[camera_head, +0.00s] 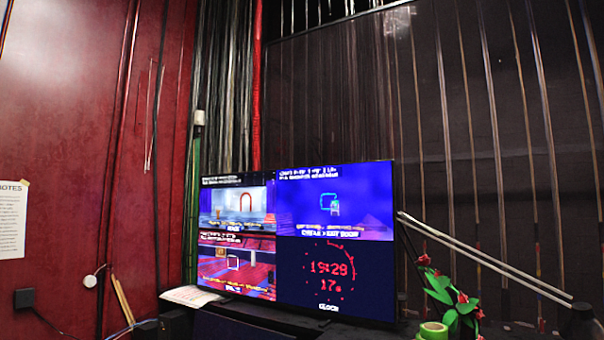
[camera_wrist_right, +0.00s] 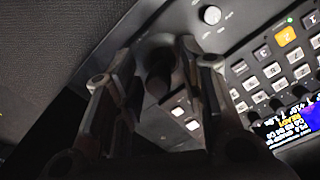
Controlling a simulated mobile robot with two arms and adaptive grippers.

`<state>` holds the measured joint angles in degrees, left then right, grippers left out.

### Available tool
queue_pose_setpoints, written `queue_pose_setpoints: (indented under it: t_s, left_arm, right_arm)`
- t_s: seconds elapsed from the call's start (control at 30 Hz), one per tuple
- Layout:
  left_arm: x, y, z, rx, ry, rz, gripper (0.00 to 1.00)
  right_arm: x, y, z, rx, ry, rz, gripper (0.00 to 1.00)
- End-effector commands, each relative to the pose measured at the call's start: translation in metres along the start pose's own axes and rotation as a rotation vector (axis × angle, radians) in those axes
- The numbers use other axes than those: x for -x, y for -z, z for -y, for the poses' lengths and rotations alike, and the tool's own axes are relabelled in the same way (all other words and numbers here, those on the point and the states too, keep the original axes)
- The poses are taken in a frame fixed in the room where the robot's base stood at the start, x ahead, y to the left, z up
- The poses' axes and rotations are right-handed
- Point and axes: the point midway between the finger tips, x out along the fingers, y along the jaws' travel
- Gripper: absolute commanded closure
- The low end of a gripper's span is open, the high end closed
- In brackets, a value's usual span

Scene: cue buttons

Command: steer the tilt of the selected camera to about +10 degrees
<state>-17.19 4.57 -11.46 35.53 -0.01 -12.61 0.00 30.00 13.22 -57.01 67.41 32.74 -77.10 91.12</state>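A monitor (camera_head: 296,240) stands on the dark desk in the head view, split into panes. The top-left pane (camera_head: 238,209) shows a red arch. The top-right pane (camera_head: 333,205) is blue with a light outlined shape. The lower-left pane (camera_head: 236,266) shows a red scene with a white frame. Their small text is unreadable. In the right wrist view, a dark joystick (camera_wrist_right: 159,72) rises from a control panel (camera_wrist_right: 232,50). My right gripper (camera_wrist_right: 158,58) has a finger close on each side of it; contact is unclear. My left gripper is out of view.
The lower-right pane is a red clock (camera_head: 330,268) reading 19:28. A red-flowered plant (camera_head: 455,298) and green tape roll (camera_head: 432,331) stand right of the monitor. The panel has a round knob (camera_wrist_right: 210,15), several keys (camera_wrist_right: 272,70) and a small lit display (camera_wrist_right: 290,125).

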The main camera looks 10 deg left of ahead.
Motion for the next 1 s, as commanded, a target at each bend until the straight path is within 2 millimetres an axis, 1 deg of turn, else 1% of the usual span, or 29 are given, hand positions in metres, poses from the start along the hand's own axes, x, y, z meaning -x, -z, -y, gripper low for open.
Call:
queue_pose_setpoints:
  t_s: [0.03,0.1,0.63,0.9,1.0]
  left_arm:
    - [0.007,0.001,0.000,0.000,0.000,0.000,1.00]
    - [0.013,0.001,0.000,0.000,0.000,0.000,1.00]
    - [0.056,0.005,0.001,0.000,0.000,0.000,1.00]
    - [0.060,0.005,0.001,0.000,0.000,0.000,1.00]
    - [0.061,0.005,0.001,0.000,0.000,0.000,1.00]
  right_arm:
    - [0.007,0.000,0.000,0.000,0.000,0.000,0.62]
    - [0.013,0.000,0.000,-0.001,0.000,0.000,0.62]
    - [0.051,-0.001,0.000,0.000,0.001,0.001,0.62]
    - [0.068,0.000,0.000,0.000,0.000,0.001,0.62]
    - [0.071,0.000,0.000,0.000,0.001,0.001,0.62]
